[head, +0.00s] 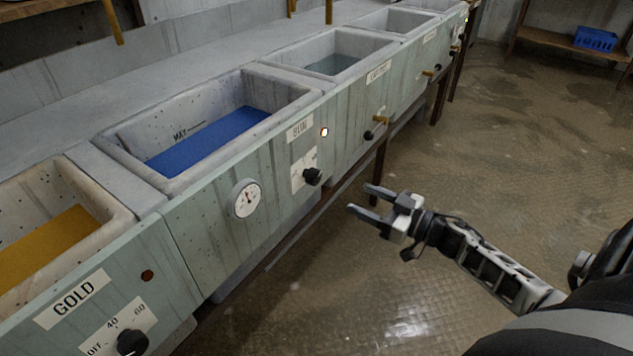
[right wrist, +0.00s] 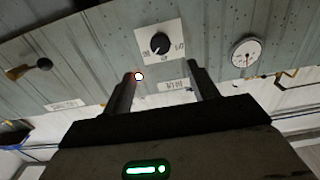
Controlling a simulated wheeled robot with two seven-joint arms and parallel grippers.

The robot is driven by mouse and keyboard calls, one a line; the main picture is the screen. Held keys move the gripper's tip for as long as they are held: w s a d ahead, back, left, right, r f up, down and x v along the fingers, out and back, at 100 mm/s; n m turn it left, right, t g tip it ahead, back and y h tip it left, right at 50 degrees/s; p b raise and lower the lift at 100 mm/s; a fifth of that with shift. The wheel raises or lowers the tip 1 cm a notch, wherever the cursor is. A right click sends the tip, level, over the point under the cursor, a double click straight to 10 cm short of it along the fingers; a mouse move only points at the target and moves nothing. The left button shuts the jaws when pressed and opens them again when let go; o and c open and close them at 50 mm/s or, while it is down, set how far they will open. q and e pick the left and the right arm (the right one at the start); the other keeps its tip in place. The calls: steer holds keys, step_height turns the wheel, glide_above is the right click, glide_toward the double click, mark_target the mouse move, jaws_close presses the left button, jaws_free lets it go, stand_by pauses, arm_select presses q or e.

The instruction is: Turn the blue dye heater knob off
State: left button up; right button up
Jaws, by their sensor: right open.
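The blue dye heater knob (head: 312,176) is a black knob on a white dial plate, on the pale green front panel under the tub of blue dye (head: 210,140). A worn blue label (head: 300,129) and a lit indicator lamp (head: 324,132) sit above it. My right gripper (head: 360,198) is open and empty, in front of the panel, right of and a little below the knob in the head view. The right wrist view is turned over: the knob (right wrist: 160,43) shows beyond and between the fingers (right wrist: 160,72), apart from them. My left gripper is out of view.
A round gauge (head: 246,198) is left of the knob. Further left is the gold tub's knob (head: 132,342), with a dark red lamp (head: 147,275). More tubs, knobs and brass taps (head: 380,119) run along to the far right. The floor is open.

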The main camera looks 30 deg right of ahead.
mark_target(317, 179)
steer(key=b+x, duration=0.1)
steer(key=x, duration=0.6)
steer(key=shift+w+a, duration=0.15)
steer(key=shift+w, duration=0.2)
steer(key=b+x, duration=0.1)
steer(key=x, duration=0.2)
steer(key=shift+w+a, duration=0.2)
steer(key=shift+w, duration=0.15)
steer(key=shift+w+a, duration=0.2)
steer(key=shift+w, duration=0.3)
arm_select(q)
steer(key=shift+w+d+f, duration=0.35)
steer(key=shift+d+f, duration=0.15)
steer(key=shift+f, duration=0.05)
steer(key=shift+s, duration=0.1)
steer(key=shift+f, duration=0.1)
arm_select(e)
steer(key=c, duration=1)
